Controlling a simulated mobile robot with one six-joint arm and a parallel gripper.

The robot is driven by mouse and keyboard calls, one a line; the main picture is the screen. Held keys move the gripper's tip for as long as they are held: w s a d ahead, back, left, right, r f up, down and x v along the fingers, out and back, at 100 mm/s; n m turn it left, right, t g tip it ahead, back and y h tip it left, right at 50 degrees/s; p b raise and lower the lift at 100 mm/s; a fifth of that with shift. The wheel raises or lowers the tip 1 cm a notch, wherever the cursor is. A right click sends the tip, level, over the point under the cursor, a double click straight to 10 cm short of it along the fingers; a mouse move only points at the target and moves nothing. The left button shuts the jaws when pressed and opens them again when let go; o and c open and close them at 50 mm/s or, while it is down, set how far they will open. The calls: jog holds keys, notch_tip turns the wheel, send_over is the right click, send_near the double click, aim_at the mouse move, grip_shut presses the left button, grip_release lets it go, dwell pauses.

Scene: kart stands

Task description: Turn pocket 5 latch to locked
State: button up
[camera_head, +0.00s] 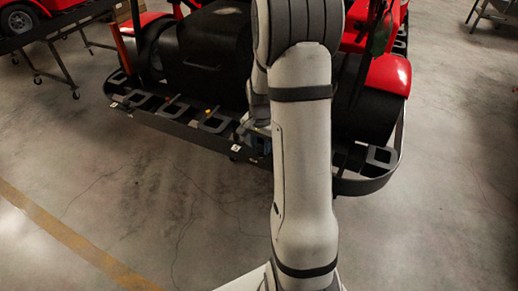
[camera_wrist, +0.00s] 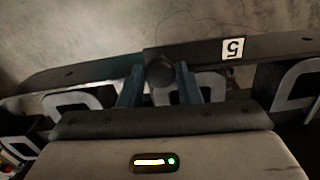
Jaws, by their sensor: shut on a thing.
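In the wrist view, my gripper (camera_wrist: 160,76) has its two blue-grey fingers on either side of a dark round knob, the latch (camera_wrist: 160,68), and is shut on it. The latch sits at the black rail (camera_wrist: 225,62) of the kart stand. A white label with an upside-down 5 (camera_wrist: 233,48) is on the rail to the right of the latch. A grey pocket frame (camera_wrist: 205,84) shows behind the fingers. Whether the latch is turned to locked cannot be told. In the head view, my arm hides most of the gripper and the latch.
The red and black kart (camera_head: 205,55) rests on the black stand (camera_head: 165,122), with several pocket frames along its edge. Another stand with a red kart (camera_head: 20,18) is at the upper left. The concrete floor (camera_head: 110,190) in front is clear, with a yellow line (camera_head: 75,235).

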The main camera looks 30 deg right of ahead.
aim_at(261, 148)
jog(key=m+b, duration=0.1)
jog(key=m, duration=0.3)
jog(key=shift+m+b, duration=0.75)
jog(key=shift+m, duration=1.25)
jog(key=o, duration=1)
jog(key=shift+c, duration=0.2)
jog(key=shift+r, duration=0.15)
jog(key=shift+r, duration=0.35)
notch_tip(261, 148, up, 7)
jog(key=shift+f, duration=0.1)
